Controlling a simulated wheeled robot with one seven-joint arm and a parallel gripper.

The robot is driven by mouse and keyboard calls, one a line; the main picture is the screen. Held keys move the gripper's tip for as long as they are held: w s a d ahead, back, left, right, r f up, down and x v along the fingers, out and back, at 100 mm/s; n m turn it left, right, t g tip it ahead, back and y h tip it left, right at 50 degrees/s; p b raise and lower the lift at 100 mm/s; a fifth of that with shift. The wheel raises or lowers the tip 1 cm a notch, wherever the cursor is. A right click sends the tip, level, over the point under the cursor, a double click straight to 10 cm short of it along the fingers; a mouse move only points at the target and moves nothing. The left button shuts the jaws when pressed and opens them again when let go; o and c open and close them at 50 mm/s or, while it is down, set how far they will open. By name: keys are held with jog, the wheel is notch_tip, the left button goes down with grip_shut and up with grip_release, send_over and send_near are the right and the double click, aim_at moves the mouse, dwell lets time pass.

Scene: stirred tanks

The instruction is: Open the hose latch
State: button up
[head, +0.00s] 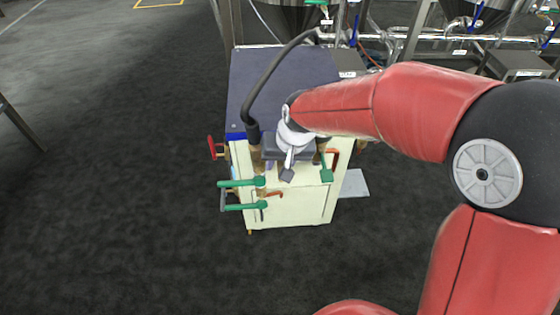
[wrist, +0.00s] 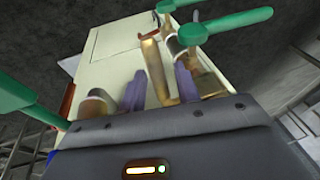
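My gripper (head: 287,174) is in front of the cream front panel of a cart, among its fittings. In the wrist view its two purple-grey fingers (wrist: 160,88) stand apart. A bent brass-coloured bar (wrist: 153,68) shows between them; I cannot tell whether they touch it. A black hose (head: 257,88) arches over the cart top and ends at a brass fitting (head: 256,158), left of my gripper. I cannot tell for certain which part is the hose latch; the brass bar may belong to it. My gripper and arm hide part of the fittings.
Green valve handles (head: 240,183) stick out left of my gripper, and another green handle (head: 326,174) is at its right. A red handle (head: 213,148) is on the cart's left side. The dark floor (head: 120,200) left of the cart is clear. Tanks and pipes stand behind.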

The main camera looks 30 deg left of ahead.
jog(key=v, duration=0.7)
jog(key=shift+r, duration=0.35)
jog(key=shift+d, duration=0.1)
